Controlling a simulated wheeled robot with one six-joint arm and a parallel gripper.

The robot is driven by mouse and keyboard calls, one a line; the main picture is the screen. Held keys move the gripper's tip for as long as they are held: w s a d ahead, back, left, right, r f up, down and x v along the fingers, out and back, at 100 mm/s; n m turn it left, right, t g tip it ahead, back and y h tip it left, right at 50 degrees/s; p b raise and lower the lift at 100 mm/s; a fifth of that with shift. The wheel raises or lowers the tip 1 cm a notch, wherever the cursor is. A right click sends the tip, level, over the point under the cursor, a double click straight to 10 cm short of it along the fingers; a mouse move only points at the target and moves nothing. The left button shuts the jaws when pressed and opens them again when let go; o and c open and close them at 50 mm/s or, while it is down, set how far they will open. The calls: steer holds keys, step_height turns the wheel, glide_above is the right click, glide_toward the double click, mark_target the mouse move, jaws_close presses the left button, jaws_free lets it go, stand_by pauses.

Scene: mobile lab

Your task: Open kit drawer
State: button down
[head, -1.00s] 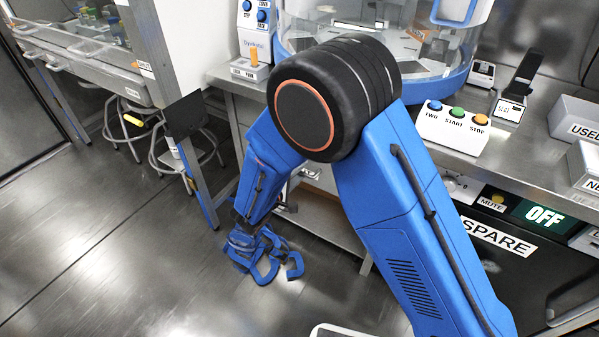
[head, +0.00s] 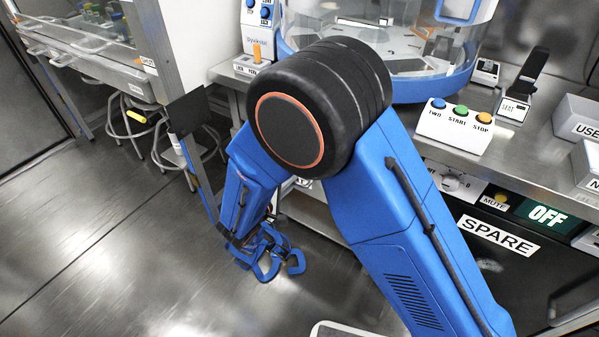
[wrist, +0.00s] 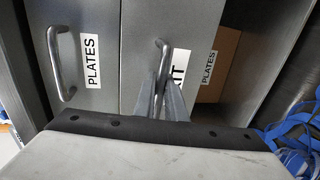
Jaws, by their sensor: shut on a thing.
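In the wrist view, the kit drawer (wrist: 138,42) has a grey front. My gripper (wrist: 163,85) is shut on the drawer's metal bar handle (wrist: 161,48). In the head view my gripper (head: 268,255) is low, in front of the bench, and the drawer front is mostly hidden behind my arm. I cannot tell how far the drawer stands out.
A grey drawer labelled PLATES (wrist: 85,25), with its own handle (wrist: 61,65), lies left of the kit drawer. A brown box labelled PLATES (wrist: 220,55) lies to the right. Open floor (head: 110,240) lies left of my gripper.

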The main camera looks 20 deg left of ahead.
steer(key=f+v, duration=0.3)
steer(key=v, duration=1.3)
steer(key=shift+s+a+f, duration=0.2)
steer(key=shift+s, duration=0.15)
steer(key=c, duration=1.8)
jaws_free()
steer(key=v, duration=1.7)
steer(key=shift+s+a, duration=0.1)
steer(key=shift+s, duration=0.1)
steer(key=shift+w, duration=0.1)
